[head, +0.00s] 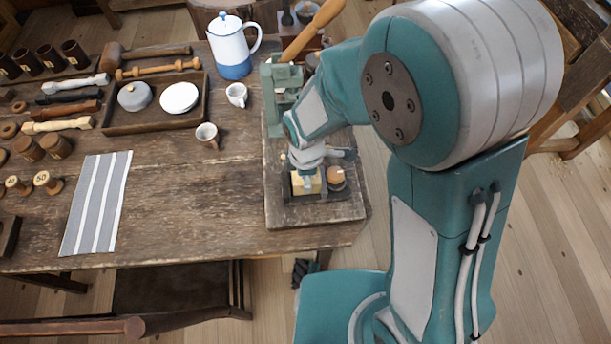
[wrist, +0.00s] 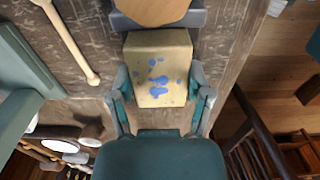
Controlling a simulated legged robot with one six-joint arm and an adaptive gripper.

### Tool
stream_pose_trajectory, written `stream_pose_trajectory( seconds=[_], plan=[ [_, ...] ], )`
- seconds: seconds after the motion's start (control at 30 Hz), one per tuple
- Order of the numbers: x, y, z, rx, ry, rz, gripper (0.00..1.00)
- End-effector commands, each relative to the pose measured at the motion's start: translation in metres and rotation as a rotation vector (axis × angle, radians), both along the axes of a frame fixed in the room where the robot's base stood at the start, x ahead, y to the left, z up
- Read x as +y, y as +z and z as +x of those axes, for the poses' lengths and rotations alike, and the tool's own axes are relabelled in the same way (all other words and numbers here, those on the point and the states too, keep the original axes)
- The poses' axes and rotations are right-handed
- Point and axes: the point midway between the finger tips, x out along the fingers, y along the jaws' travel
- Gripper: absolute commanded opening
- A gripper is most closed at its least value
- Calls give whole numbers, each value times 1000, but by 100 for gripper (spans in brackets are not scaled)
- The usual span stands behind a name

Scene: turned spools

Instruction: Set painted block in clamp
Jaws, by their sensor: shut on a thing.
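The painted block (wrist: 158,68), pale yellow with blue blotches, sits between the two fingers of my gripper (wrist: 160,92) in the wrist view. My gripper is shut on its sides. In the head view the block (head: 306,184) shows below my gripper (head: 307,172), over a low dark grey fixture (head: 318,198) that looks like the clamp. A round wooden piece (head: 335,175) is at the block's right. In the wrist view the wooden piece (wrist: 155,8) and a grey bar (wrist: 185,19) lie just beyond the block. I cannot tell whether the block rests in the fixture.
The fixture is on a wooden board (head: 290,215) at the table's right end. A green machine (head: 283,85) with a wooden handle (head: 312,30) stands behind. A cup (head: 207,135), jug (head: 230,50), tray (head: 150,125) and striped cloth (head: 97,205) are to the left.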

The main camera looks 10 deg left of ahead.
Motion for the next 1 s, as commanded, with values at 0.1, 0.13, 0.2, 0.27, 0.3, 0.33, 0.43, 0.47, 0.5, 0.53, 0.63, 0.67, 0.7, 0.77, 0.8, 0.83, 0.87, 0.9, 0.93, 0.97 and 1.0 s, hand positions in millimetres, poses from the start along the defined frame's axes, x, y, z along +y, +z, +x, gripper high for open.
stream_pose_trajectory(
  seconds=[0.1,0.13,0.2,0.27,0.3,0.33,0.43,0.47,0.5,0.53,0.63,0.67,0.7,0.77,0.8,0.83,0.87,0.9,0.93,0.97,1.0],
  plan=[
    [1,-7,0,0,1,-3,14],
    [1,-6,0,1,1,-2,14],
    [1,-6,0,0,1,-2,14],
    [1,-6,0,0,1,-2,14],
    [1,-6,0,1,1,-2,14],
    [1,-7,0,1,1,-2,14],
    [0,-6,-1,1,1,-2,99],
    [0,-6,0,1,1,-1,99],
    [0,-6,-1,0,1,-1,99],
    [0,-6,0,0,1,-1,99],
    [0,-6,0,1,1,-1,99],
    [0,-6,-1,1,1,-1,99],
    [0,-6,-1,1,1,-1,99],
    [1,-6,-1,1,1,-2,99],
    [1,-6,0,1,0,-2,99],
    [1,-6,-1,1,0,-2,99],
    [1,-5,0,0,0,-2,99],
    [1,-4,0,0,0,-2,99],
    [1,-2,0,-1,0,-2,99],
    [2,1,0,-1,0,-2,99],
    [2,7,0,-3,0,0,99]
  ],
)
